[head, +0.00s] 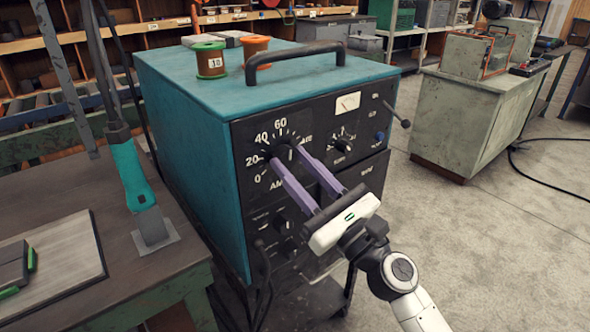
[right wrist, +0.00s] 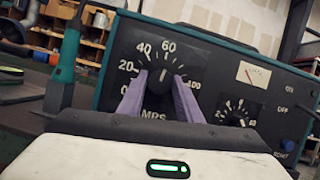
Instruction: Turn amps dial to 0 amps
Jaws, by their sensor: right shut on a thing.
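The amps dial (head: 284,151) is the large black knob on the upper left of the front panel of a teal welding machine (head: 190,110). Its printed scale runs from 0 at lower left, up through 20, 40 and 60, to 100 at right. My right gripper (head: 288,157) has its two purple fingers on either side of the knob, shut on it. In the right wrist view the knob (right wrist: 162,76) sits between the fingertips, with a light mark pointing roughly up, near 60. The fingers partly cover the lower dial and the "AMPS" lettering. My left gripper is not in view.
A smaller dial (head: 342,144) and a meter (head: 348,103) are right of the amps dial. Spools (head: 210,60) and a black handle (head: 295,58) top the machine. A teal-handled tool (head: 135,175) stands on the bench at left. Floor at right is open.

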